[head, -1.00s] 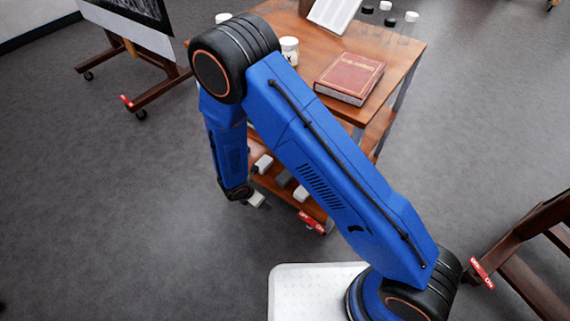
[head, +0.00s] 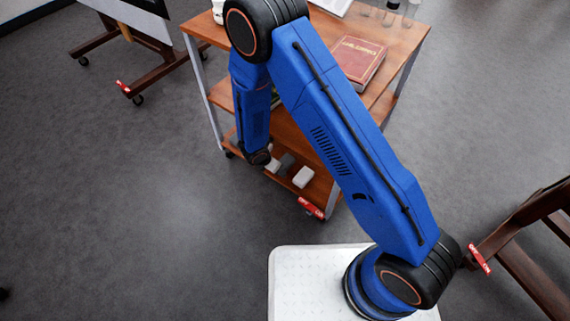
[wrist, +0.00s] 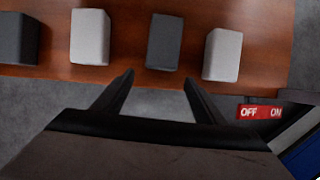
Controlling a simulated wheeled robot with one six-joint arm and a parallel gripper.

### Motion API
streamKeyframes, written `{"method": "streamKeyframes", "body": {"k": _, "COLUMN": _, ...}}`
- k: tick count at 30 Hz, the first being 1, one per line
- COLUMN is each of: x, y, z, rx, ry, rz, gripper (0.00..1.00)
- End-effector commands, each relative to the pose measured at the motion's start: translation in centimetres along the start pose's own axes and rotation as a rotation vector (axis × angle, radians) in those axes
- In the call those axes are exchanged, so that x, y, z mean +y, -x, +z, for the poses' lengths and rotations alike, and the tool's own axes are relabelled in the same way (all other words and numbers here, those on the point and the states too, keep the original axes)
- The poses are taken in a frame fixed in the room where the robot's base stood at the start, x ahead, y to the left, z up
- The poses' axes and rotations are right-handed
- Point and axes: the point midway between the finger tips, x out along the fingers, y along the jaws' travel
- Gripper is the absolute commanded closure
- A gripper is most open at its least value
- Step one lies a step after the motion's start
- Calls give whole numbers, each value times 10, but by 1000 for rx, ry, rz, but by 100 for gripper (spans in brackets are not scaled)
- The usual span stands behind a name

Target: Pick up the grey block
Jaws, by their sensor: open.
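In the wrist view, a dark grey block (wrist: 164,42) lies on the wooden shelf, ahead of my gripper (wrist: 157,83) and roughly in line with the gap between its fingers. A second dark grey block (wrist: 16,38) is at the far left of that view. In the head view, a grey block (head: 287,163) shows on the cart's bottom shelf, beside the end of my arm; my gripper's fingers cannot be made out there.
White blocks stand on either side of the middle grey one, left (wrist: 90,36) and right (wrist: 222,54). The wooden cart (head: 415,35) has shelves above and a red book (head: 360,60) on top. A red OFF/ON caster tab (head: 312,208) is near its front corner.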

Motion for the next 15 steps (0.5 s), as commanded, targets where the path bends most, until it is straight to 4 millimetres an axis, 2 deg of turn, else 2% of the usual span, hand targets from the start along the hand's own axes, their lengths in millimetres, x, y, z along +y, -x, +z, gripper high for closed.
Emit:
{"method": "streamKeyframes", "body": {"k": 4, "x": 0, "y": -10, "z": 24, "rx": 0, "ry": -4, "rz": -1, "gripper": 35}}
{"method": "streamKeyframes", "body": {"k": 9, "x": -1, "y": -31, "z": 22, "rx": 0, "ry": 0, "rz": -2, "gripper": 35}}
{"method": "streamKeyframes", "body": {"k": 15, "x": 0, "y": -39, "z": 21, "rx": 0, "ry": 0, "rz": -1, "gripper": 35}}
